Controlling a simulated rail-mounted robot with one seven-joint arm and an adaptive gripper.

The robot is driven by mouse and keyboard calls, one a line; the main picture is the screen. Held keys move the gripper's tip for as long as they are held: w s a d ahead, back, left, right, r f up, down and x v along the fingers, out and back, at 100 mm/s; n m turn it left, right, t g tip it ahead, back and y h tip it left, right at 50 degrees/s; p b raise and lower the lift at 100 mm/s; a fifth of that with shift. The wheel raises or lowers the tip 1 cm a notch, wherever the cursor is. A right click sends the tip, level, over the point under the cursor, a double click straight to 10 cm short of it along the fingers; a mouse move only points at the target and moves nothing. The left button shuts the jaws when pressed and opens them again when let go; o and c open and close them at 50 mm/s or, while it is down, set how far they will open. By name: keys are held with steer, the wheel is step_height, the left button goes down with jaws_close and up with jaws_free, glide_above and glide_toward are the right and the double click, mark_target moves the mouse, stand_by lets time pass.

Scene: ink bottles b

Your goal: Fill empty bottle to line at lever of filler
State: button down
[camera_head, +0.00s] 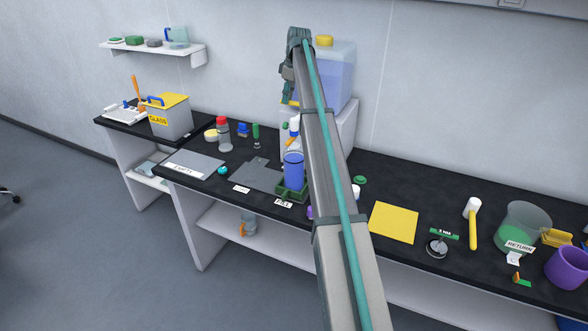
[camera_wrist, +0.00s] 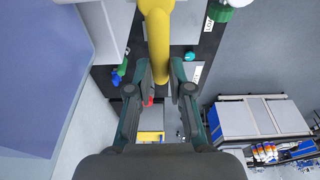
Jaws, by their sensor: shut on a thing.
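The filler is a large blue translucent tank (camera_head: 333,75) with a yellow cap, on a white stand at the back of the bench. It also fills the left of the wrist view (camera_wrist: 35,70). My gripper (camera_head: 287,98) is raised at the tank's left side. In the wrist view its fingers (camera_wrist: 162,74) are shut on a yellow curved bar, which looks like the lever (camera_wrist: 156,22). A blue bottle or cup (camera_head: 293,172) stands upright in a green holder (camera_head: 290,193) behind the FILL label. I cannot make out its line or fill level.
My arm crosses the bench's middle and hides part of it. Left are a grey mat (camera_head: 258,175), a red-capped jar (camera_head: 223,134) and a GLASS bin (camera_head: 170,117). Right are a yellow mat (camera_head: 393,222), a mallet (camera_head: 472,222), a RETURN beaker (camera_head: 522,230) and a purple cup (camera_head: 567,267).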

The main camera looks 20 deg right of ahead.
steer(key=n, duration=0.2)
steer(key=s+a+n, duration=0.1)
steer(key=shift+s+a+n+y, duration=0.1)
steer(key=shift+s+n+y, duration=0.2)
steer(key=shift+n, duration=0.1)
steer(key=shift+s+a+n+g, duration=0.15)
steer(key=shift+s+n+g, duration=0.25)
steer(key=shift+n, duration=0.2)
steer(key=shift+w+d+m+t+p, duration=0.25)
steer(key=shift+w+m, duration=0.25)
steer(key=shift+m, duration=0.5)
steer(key=shift+w+d+m+t+p, duration=0.15)
steer(key=shift+w+d+m, duration=0.25)
steer(key=shift+m, duration=0.6)
